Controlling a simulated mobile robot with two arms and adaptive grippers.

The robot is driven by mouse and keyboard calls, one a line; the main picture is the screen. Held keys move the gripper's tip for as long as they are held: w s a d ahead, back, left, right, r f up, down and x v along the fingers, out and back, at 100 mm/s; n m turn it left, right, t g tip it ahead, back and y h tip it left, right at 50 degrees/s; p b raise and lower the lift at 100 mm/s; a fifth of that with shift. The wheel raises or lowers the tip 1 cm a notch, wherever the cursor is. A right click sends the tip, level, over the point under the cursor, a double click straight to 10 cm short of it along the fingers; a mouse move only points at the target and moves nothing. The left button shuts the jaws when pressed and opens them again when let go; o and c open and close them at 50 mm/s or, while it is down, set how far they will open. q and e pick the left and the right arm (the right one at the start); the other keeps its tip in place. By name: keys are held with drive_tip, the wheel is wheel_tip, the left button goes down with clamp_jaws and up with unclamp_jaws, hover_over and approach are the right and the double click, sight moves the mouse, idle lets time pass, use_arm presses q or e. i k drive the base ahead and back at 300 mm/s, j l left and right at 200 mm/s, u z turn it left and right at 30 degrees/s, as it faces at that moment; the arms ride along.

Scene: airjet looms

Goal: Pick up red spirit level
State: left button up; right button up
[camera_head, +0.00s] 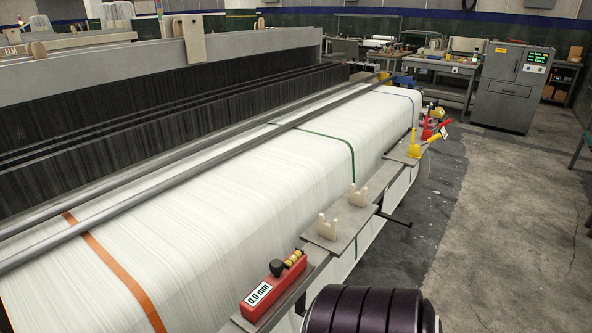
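A red spirit level (272,287) lies on a narrow grey ledge at the front edge of the loom, low in the middle of the head view. It has a black knob and a yellow vial on top, and a white label reading "0.0 mm" on its near end. It lies at a slant, with its near end to the lower left. Neither of my grippers shows in the head view, so their state and distance from the level cannot be seen.
A dark purple ribbed cylinder (365,312) is just right of the level at the bottom edge. Cream pegs (328,227) and a yellow device (415,145) stand farther along the ledge. White warp threads (220,190) stretch behind it. Open grey floor (515,230) lies to the right.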

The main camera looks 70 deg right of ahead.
sight(283, 273)
drive_tip(key=z, duration=2)
